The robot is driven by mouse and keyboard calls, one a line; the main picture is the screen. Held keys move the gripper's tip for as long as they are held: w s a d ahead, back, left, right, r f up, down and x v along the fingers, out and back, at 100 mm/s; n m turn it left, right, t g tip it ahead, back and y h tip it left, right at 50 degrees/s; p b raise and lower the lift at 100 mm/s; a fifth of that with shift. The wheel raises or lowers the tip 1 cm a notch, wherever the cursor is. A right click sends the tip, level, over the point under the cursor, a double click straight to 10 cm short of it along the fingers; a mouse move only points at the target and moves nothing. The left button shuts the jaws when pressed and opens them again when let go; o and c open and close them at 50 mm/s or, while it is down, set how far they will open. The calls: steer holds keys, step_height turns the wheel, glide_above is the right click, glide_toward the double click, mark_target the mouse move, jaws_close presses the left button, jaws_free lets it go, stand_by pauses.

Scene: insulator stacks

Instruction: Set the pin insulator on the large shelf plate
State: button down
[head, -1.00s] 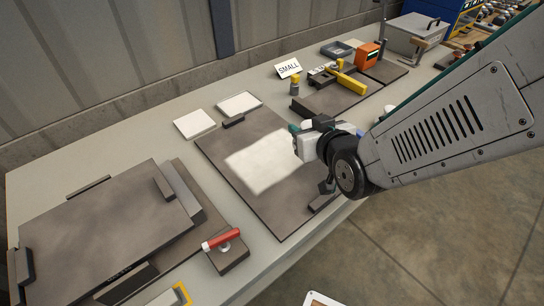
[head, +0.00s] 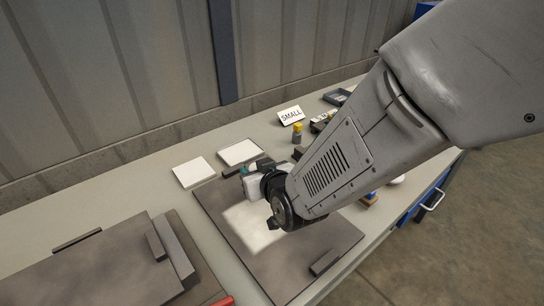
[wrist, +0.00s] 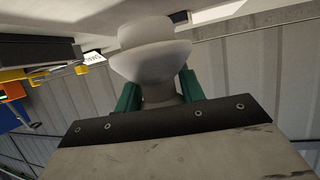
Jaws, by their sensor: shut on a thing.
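The pin insulator (wrist: 150,58) is pale and flared, and shows in the wrist view between the two teal fingers of my gripper (wrist: 160,92). My gripper is shut on its narrower neck. In the head view my gripper (head: 246,172) hangs over the far part of a dark flat plate (head: 222,215) with a bright patch; the insulator is not clearly visible there. A large dark plate (head: 90,265) with raised edge blocks lies at the lower left, cut off by the frame. No readable label shows which is the large shelf plate.
Two white square tiles (head: 193,172) lie behind the middle plate. A "SMALL" sign (head: 290,115) and a yellow-topped grey piece (head: 297,132) stand farther back. A corrugated wall (head: 130,80) runs behind the table. A dark block (head: 324,262) lies near the plate's right edge.

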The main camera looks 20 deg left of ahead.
steer(key=shift+w+a, duration=0.15)
steer(key=shift+a, duration=0.05)
steer(key=f, duration=0.3)
steer(key=shift+w+a, duration=0.3)
steer(key=shift+a, duration=0.1)
steer(key=shift+f, duration=0.3)
steer(key=shift+f, duration=0.1)
steer(key=c, duration=0.9)
jaws_free()
steer(key=shift+o, duration=0.2)
